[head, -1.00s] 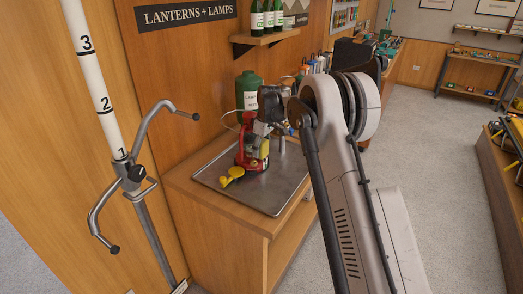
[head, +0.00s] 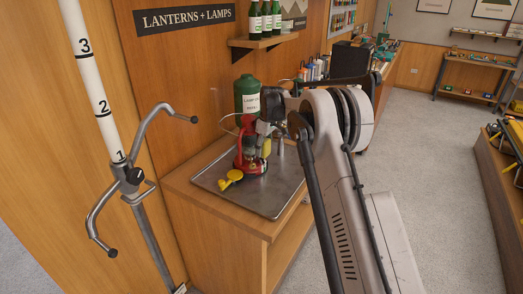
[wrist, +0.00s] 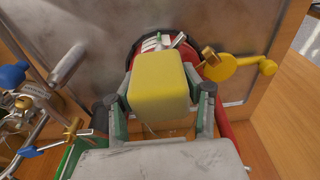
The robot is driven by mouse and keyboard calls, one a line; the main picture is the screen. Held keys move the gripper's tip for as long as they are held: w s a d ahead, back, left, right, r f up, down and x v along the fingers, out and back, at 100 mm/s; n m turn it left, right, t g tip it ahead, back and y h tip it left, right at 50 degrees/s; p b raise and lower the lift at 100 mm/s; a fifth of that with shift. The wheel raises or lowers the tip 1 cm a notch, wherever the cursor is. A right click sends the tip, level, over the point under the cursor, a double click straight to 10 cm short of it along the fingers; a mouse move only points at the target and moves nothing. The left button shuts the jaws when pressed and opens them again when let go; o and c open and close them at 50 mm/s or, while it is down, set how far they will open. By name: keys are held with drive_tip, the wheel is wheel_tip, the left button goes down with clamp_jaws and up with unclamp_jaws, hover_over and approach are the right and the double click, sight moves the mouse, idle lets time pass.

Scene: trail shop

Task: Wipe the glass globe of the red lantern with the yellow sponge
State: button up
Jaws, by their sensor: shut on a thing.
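The red lantern (head: 241,160) stands upright on a metal tray (head: 268,203). In the wrist view, its red base (wrist: 218,72) shows behind the sponge, and a yellow fitting (wrist: 235,63) sticks out to the right. My gripper (wrist: 160,97) is shut on the yellow sponge (wrist: 158,85), with one finger on each side. In the head view, my gripper (head: 265,138) is at the upper right side of the lantern and covers part of it. The glass globe is mostly hidden; I cannot tell whether the sponge touches it.
A green fuel canister (head: 247,93) stands behind the lantern. In the wrist view, several blue and brass fittings (wrist: 30,90) are at the left. A metal stand (head: 137,178) with bent arms is left of the wooden bench. The front of the tray is bare.

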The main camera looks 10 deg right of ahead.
drive_tip(key=shift+w+d, duration=0.85)
drive_tip(key=shift+w, duration=0.2)
drive_tip(key=shift+a+f+b, duration=0.1)
drive_tip(key=shift+b, duration=0.25)
drive_tip(key=shift+s+a+b, duration=0.95)
drive_tip(key=shift+s+a, duration=1)
drive_tip(key=shift+a, duration=0.1)
drive_tip(key=shift+s+a, duration=0.2)
drive_tip(key=shift+a, duration=0.05)
drive_tip(key=shift+c, duration=0.5)
drive_tip(key=s+d+b, duration=0.1)
drive_tip(key=s+d, duration=0.3)
drive_tip(key=d, duration=0.1)
drive_tip(key=shift+b, duration=0.3)
